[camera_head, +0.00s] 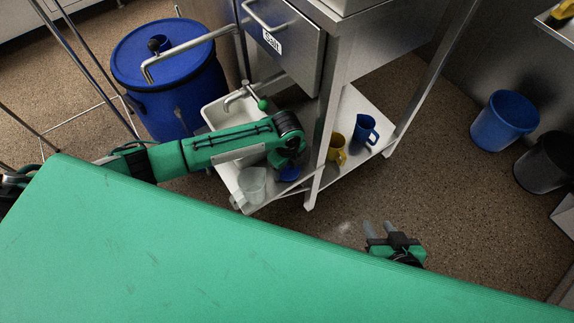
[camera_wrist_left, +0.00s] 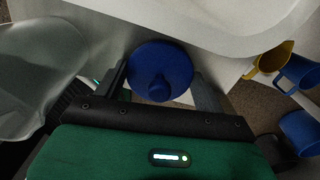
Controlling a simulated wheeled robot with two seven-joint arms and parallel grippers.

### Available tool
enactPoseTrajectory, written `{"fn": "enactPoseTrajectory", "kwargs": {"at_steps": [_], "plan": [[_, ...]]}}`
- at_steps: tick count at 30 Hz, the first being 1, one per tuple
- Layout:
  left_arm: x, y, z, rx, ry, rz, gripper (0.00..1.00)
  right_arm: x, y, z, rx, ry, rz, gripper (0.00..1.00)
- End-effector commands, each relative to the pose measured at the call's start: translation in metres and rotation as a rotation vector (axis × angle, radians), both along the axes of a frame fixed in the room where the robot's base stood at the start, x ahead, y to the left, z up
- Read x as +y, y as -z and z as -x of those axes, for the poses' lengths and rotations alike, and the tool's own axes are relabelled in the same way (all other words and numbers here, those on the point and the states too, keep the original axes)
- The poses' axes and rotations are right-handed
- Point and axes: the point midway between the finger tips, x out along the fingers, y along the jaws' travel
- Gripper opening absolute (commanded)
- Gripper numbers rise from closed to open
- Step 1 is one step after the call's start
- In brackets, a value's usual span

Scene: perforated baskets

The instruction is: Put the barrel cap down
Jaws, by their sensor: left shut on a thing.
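The barrel cap (camera_wrist_left: 158,68) is a round blue disc with a central knob. It sits between the two fingers of my left gripper (camera_wrist_left: 160,88) in the left wrist view, and the gripper is shut on it. In the head view the cap (camera_head: 288,174) shows just below my left gripper (camera_head: 287,163), at the right edge of a white sink; whether it touches a surface cannot be told. The blue barrel (camera_head: 170,85) stands at the left with an opening in its top. My right gripper (camera_head: 378,230) is empty and open, its fingers apart, beyond the green surface edge.
The white sink (camera_head: 213,112) has a tap and a clear jug (camera_head: 251,184) near its front. Yellow (camera_head: 336,148) and blue (camera_head: 365,129) jugs stand on the metal shelf to the right. Blue (camera_head: 504,122) and black (camera_head: 547,160) buckets are at the far right.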

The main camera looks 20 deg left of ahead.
Motion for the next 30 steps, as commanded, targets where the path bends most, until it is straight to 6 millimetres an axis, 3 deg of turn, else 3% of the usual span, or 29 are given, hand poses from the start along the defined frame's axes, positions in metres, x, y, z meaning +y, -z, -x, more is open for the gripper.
{"fn": "enactPoseTrajectory", "kwargs": {"at_steps": [7,8,11,22,30], "plan": [[0.0,0.003,0.0,0.0,0.0,0.0,0.49,-0.001,0.0,0.0,0.005,0.0,0.002,0.36],[0.0,0.003,0.0,-0.001,0.0,0.0,0.73,-0.001,0.0,0.0,0.005,0.001,0.003,0.36],[0.0,0.003,0.0,-0.001,0.0,0.0,0.93,-0.001,0.0,0.0,0.005,0.001,0.003,0.36],[0.0,-0.002,0.0,-0.001,0.0,0.0,0.93,-0.001,0.0,0.0,0.002,0.0,0.002,0.36],[0.0,-0.044,-0.001,-0.003,0.0,0.002,0.93,-0.02,-0.004,0.008,0.118,0.018,0.066,0.36]]}}
